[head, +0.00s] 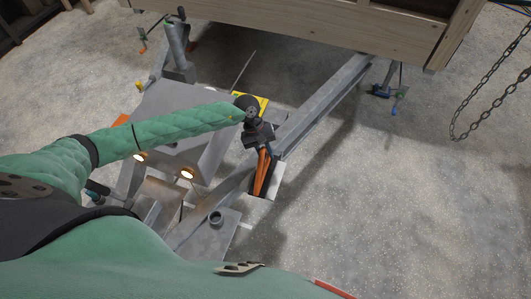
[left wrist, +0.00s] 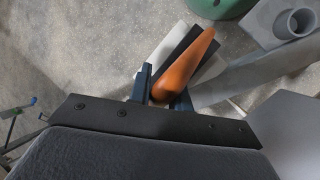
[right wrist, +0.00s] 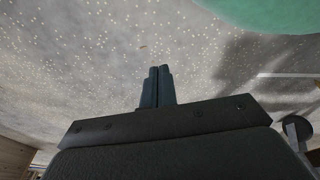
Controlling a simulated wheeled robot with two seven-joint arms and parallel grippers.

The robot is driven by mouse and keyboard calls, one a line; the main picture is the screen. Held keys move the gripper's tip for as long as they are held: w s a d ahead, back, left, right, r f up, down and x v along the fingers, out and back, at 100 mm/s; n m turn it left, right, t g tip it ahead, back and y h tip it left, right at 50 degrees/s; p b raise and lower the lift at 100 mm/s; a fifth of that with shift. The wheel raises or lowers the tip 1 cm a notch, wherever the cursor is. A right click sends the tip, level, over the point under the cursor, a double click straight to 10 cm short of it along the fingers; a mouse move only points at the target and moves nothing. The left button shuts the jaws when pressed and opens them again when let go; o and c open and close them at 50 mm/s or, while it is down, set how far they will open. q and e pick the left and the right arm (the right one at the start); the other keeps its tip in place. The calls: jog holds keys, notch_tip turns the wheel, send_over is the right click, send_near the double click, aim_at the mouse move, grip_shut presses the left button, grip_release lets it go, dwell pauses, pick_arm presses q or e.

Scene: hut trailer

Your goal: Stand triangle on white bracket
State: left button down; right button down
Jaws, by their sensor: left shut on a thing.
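My left gripper (head: 263,146) points down beside the grey metal frame and is shut on the orange triangle (head: 259,175). In the left wrist view the triangle (left wrist: 185,66) is seen along its narrow edge, its near end between the fingers (left wrist: 160,88). A black strip (left wrist: 181,50) runs alongside it. The white bracket (head: 279,172) shows as a pale strip beside the triangle, and also in the left wrist view (left wrist: 160,52). I cannot tell whether triangle and bracket touch. My right gripper (right wrist: 157,74) is shut and empty, over bare floor.
A grey metal beam (head: 322,105) of the trailer frame runs close to the left gripper. A grey box (head: 170,115) with round lamps lies left of it. The wooden hut wall (head: 350,25) stands beyond. A chain (head: 475,115) hangs at right. Speckled floor at right is clear.

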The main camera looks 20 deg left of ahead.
pick_arm(q)
jog(key=shift+f, duration=0.1)
jog(key=c, duration=1.3)
grip_release()
jog(key=shift+r, duration=0.25)
jog(key=shift+p, duration=0.3)
jog(key=shift+r+p, duration=0.25)
jog(key=shift+p, duration=0.1)
jog(key=shift+a, duration=0.1)
jog(key=shift+w+r+b, duration=0.1)
jog(key=shift+r+b, duration=0.15)
jog(key=shift+b, duration=0.05)
jog(key=shift+w+a+r, duration=0.15)
jog(key=shift+a+r, duration=0.15)
jog(key=shift+r, duration=0.1)
jog(key=shift+a+r+b, duration=0.1)
jog(key=shift+r+b, duration=0.15)
jog(key=shift+b, duration=0.1)
jog(key=b+v, duration=0.3)
jog(key=v, duration=0.6)
jog(key=shift+r+b, duration=0.4)
pick_arm(e)
jog(key=w+a+r, duration=0.2)
jog(key=a+r, duration=0.1)
jog(key=r, duration=0.4)
jog(key=shift+w+r+g, duration=0.15)
jog(key=shift+w+g, duration=0.15)
jog(key=shift+w, duration=0.1)
